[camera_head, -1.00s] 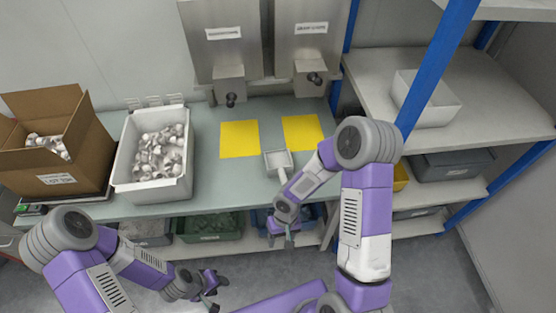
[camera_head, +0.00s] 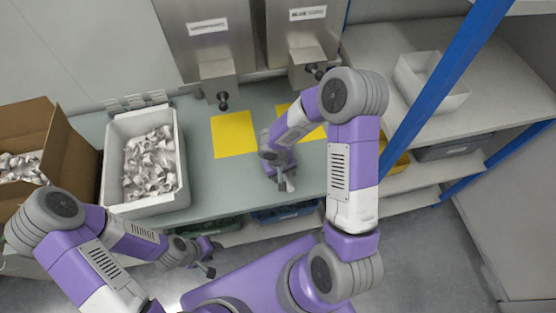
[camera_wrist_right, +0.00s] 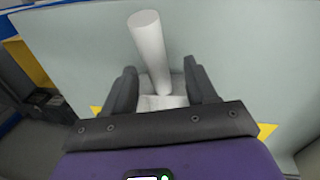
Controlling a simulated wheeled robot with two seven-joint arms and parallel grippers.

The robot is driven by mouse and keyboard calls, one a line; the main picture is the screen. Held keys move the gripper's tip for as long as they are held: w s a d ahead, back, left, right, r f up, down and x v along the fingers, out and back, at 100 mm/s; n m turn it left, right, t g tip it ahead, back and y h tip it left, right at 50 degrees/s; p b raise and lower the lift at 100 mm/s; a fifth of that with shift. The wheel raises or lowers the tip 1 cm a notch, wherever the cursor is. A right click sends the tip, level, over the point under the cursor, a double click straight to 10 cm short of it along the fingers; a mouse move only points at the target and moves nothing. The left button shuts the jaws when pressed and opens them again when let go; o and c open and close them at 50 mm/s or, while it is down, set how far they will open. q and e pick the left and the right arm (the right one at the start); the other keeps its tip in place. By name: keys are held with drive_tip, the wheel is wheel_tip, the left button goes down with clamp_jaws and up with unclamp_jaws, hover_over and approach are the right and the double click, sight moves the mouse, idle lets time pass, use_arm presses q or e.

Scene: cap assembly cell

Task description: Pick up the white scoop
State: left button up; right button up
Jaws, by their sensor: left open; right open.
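The white scoop shows in the right wrist view, its white round handle (camera_wrist_right: 149,45) rising between the two dark fingers and its pale body partly hidden behind the gripper. My right gripper (camera_wrist_right: 159,68) is open, with a finger on either side of the scoop and visible gaps. In the head view my right gripper (camera_head: 284,178) is over the front part of the bench, and my arm hides most of the scoop. My left gripper (camera_head: 208,258) is open and empty, low in front of the bench.
A white bin of white parts (camera_head: 181,172) and an open cardboard box (camera_head: 62,150) stand at the left of the bench. Yellow mats (camera_head: 234,133) lie under two steel dispensers (camera_head: 207,40). A blue post (camera_head: 447,85) stands right of my right arm. An empty white tray (camera_head: 457,98) sits on the right shelf.

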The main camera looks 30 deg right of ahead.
drive_tip(key=f, duration=0.3)
drive_tip(key=d+f, duration=0.1)
drive_tip(key=shift+s+d+f+b, duration=0.1)
drive_tip(key=shift+s+f+b, duration=0.2)
drive_tip(key=shift+f, duration=0.1)
drive_tip(key=shift+w, duration=0.1)
clamp_jaws()
